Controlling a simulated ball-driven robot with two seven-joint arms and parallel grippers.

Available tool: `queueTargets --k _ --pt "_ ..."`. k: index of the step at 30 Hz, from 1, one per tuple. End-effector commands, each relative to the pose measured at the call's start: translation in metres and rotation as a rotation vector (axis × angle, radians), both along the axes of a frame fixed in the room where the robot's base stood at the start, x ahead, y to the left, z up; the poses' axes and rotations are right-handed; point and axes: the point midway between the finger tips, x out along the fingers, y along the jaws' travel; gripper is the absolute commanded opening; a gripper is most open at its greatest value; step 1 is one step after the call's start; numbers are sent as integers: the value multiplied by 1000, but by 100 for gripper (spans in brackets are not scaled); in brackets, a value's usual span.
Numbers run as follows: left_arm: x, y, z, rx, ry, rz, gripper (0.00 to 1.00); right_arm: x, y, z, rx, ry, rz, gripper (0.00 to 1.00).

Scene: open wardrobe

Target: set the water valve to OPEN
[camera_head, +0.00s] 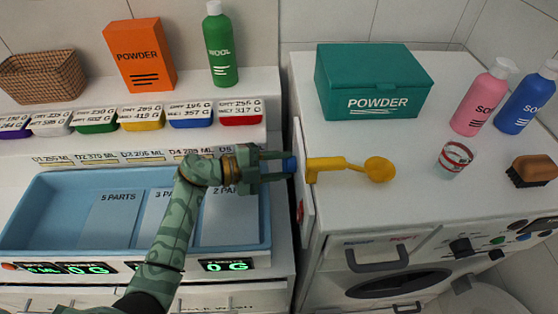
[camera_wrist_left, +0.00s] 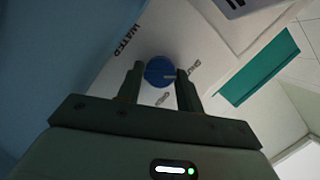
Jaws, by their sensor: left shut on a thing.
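The water valve is a round blue knob (camera_wrist_left: 158,70) on a white panel (camera_wrist_left: 112,68). The panel carries the words WATER, SHUT and one that seems to read OPEN. A pale mark on the knob points right in the wrist view, towards SHUT. In the head view the knob (camera_head: 289,165) is a small blue piece at the left face of the upright panel. My left gripper (camera_head: 278,165) is shut on the knob, one finger on each side of it. My right gripper is not in view.
A yellow spoon-like tool (camera_head: 378,169) lies right of the panel on the white top. A teal POWDER box (camera_head: 360,75), soap bottles (camera_head: 482,98), a cup (camera_head: 453,160) and a brush (camera_head: 533,170) stand there too. A blue tray (camera_head: 60,200) lies under my left arm.

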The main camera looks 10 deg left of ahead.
Motion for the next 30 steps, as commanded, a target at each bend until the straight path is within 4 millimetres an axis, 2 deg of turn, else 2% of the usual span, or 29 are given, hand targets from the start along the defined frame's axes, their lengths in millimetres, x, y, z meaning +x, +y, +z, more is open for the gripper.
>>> queueTargets --k 1,5,18,30 --pt "-1 2 5 14 -27 -1 14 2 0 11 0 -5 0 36" --pt "-1 1 1 30 -115 0 14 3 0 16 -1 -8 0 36" --pt "-1 0 -5 84 -416 0 14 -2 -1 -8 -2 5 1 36" --pt "-1 0 -3 107 -526 1 14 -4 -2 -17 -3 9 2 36"
